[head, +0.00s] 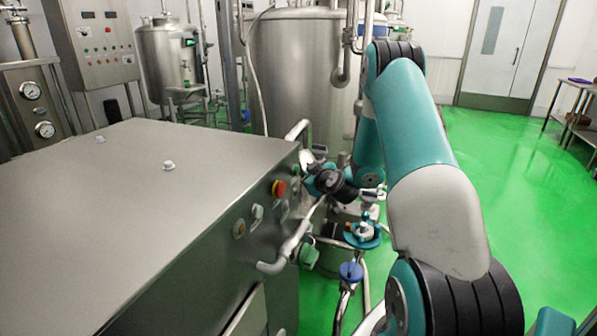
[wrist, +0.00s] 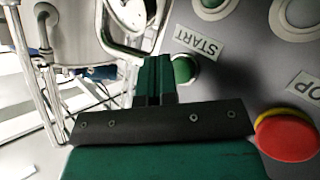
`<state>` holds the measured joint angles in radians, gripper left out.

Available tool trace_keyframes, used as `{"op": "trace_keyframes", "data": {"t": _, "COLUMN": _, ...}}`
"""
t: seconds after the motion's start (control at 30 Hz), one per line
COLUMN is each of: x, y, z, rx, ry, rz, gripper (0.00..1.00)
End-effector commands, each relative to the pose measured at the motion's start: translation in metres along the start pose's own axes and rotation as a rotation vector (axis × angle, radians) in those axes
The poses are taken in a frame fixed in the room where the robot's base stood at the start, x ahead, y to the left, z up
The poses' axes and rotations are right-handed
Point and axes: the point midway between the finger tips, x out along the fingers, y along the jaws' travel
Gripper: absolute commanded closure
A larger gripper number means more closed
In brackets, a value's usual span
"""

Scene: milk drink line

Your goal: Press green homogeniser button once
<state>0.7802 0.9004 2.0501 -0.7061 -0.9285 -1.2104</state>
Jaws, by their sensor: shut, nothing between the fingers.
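The green button (wrist: 184,70) sits in a pale ring on the grey panel, beside a START label (wrist: 198,42), in the wrist view. My gripper (wrist: 154,66) is shut and empty, its dark green fingers just left of the button in the picture. The fingers cover part of the button's left side; I cannot tell whether they touch it. In the head view my black wrist (head: 331,183) is at the right side of the steel homogeniser cabinet (head: 130,215), close to its control panel. I cannot make out the green button there.
A red stop button (wrist: 287,136) with a yellow collar is at the lower right in the wrist view; it also shows in the head view (head: 279,188). A pipe (head: 292,243) runs along the cabinet's side. A large tank (head: 296,75) stands behind. Green floor is open at right.

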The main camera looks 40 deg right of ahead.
Motion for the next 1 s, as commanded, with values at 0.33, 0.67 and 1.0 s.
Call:
{"op": "trace_keyframes", "data": {"t": 0.33, "x": 0.0000, "y": 0.0000, "z": 0.0000, "rx": 0.000, "ry": 0.000, "rz": 0.000, "gripper": 1.00}}
{"op": "trace_keyframes", "data": {"t": 0.67, "x": 0.0040, "y": -0.0031, "z": -0.0033, "rx": -0.001, "ry": 0.001, "rz": 0.000, "gripper": 1.00}}
{"op": "trace_keyframes", "data": {"t": 1.0, "x": 0.0058, "y": -0.0043, "z": -0.0045, "rx": 0.001, "ry": 0.000, "rz": 0.000, "gripper": 1.00}}
